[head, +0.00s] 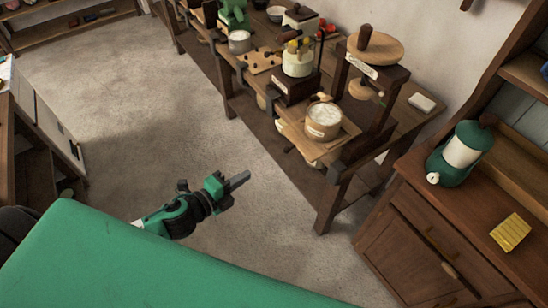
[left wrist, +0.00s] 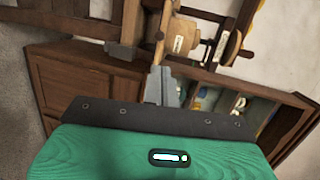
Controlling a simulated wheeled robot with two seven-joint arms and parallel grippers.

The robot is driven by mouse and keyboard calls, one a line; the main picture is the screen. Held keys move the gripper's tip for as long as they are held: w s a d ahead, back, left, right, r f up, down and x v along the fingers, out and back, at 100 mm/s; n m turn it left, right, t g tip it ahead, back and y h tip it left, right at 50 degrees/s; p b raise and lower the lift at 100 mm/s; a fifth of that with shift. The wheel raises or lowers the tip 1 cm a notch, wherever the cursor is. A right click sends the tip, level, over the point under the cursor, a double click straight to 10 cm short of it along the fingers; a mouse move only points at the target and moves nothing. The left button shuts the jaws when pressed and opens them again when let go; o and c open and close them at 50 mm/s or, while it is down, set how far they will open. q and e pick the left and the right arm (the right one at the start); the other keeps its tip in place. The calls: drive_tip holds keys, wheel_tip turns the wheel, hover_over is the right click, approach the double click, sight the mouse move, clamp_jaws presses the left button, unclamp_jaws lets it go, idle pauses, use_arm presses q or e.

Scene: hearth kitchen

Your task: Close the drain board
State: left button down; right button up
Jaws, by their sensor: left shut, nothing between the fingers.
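A wooden board (head: 338,144) juts out past the front edge of the long bench, and it looks like the drain board. A round wooden tub with a white top (head: 323,121) stands on it, below a wooden press (head: 368,75). In the left wrist view the tub (left wrist: 181,32) shows beyond my fingers. My left gripper (head: 239,181) is shut and empty, over the open floor to the left of the board and apart from it. It also shows in the left wrist view (left wrist: 157,84). My right gripper is not in view.
A brown cabinet (head: 405,235) stands at the right with a green and white canister (head: 462,153) and a yellow block (head: 510,233) on top. The long bench (head: 213,65) holds several pots and tools. The grey floor (head: 105,110) left of the bench is clear.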

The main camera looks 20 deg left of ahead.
use_arm(q)
drive_tip(key=p, duration=0.4)
approach(312, 136)
drive_tip(key=a+f, duration=0.1)
drive_tip(key=s+a, duration=0.1)
drive_tip(key=s+a+f, duration=0.1)
drive_tip(key=a, duration=0.1)
drive_tip(key=shift+f, duration=0.4)
drive_tip(key=shift+w+d+f+p, duration=0.25)
drive_tip(key=shift+w+p, duration=0.1)
drive_tip(key=shift+w, duration=0.15)
drive_tip(key=shift+w+d, duration=0.25)
drive_tip(key=shift+w, duration=0.1)
drive_tip(key=w+d, duration=0.5)
drive_tip(key=w, duration=0.2)
drive_tip(key=w+d+b, duration=0.1)
drive_tip(key=w+d, duration=0.2)
drive_tip(key=w, duration=0.1)
drive_tip(key=shift+d, duration=0.35)
drive_tip(key=shift+w+d+r, duration=0.1)
drive_tip(key=shift+w+r, duration=0.05)
drive_tip(key=shift+r, duration=0.05)
drive_tip(key=shift+r, duration=0.15)
